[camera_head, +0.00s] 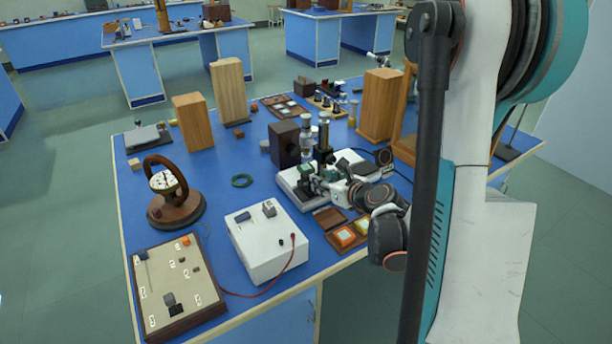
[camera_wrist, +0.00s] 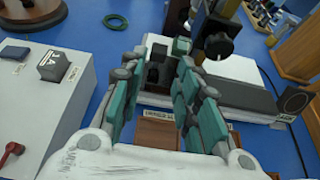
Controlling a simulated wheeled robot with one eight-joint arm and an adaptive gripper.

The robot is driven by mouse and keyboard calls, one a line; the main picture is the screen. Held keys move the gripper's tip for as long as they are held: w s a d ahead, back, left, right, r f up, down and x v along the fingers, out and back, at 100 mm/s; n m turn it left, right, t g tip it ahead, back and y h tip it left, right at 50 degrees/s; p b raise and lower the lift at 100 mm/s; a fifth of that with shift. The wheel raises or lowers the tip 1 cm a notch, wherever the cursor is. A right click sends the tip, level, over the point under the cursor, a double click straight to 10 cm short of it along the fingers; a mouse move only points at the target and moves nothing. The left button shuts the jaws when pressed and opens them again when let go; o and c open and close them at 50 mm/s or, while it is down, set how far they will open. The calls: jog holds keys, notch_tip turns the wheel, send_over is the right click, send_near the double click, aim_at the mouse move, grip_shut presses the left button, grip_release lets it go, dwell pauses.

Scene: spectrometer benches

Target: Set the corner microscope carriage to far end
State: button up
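The microscope (camera_head: 324,135) stands on a white base (camera_head: 291,188) near the middle of the blue bench, with brass-and-black upright parts. In the wrist view its dark column (camera_wrist: 216,45) rises from the white base (camera_wrist: 240,70), with a green-tipped block (camera_wrist: 181,46) beside it. My gripper (camera_head: 318,178) is low at the front of the microscope. In the wrist view my gripper (camera_wrist: 160,66) has its teal fingers apart, with small dark parts of the instrument showing between and beyond the tips. Contact cannot be told. The fingers hide part of the base and carriage.
A white box (camera_head: 266,242) with a red lead stands left of the microscope. Small brown trays (camera_head: 346,236) lie in front. A dark block (camera_head: 284,144) stands behind, and wooden blocks (camera_head: 377,105) stand at the back right.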

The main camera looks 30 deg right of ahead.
aim_at(307, 175)
jog(key=b+x, duration=0.2)
jog(key=x, duration=0.7)
jog(key=shift+w+f, duration=0.1)
grip_shut()
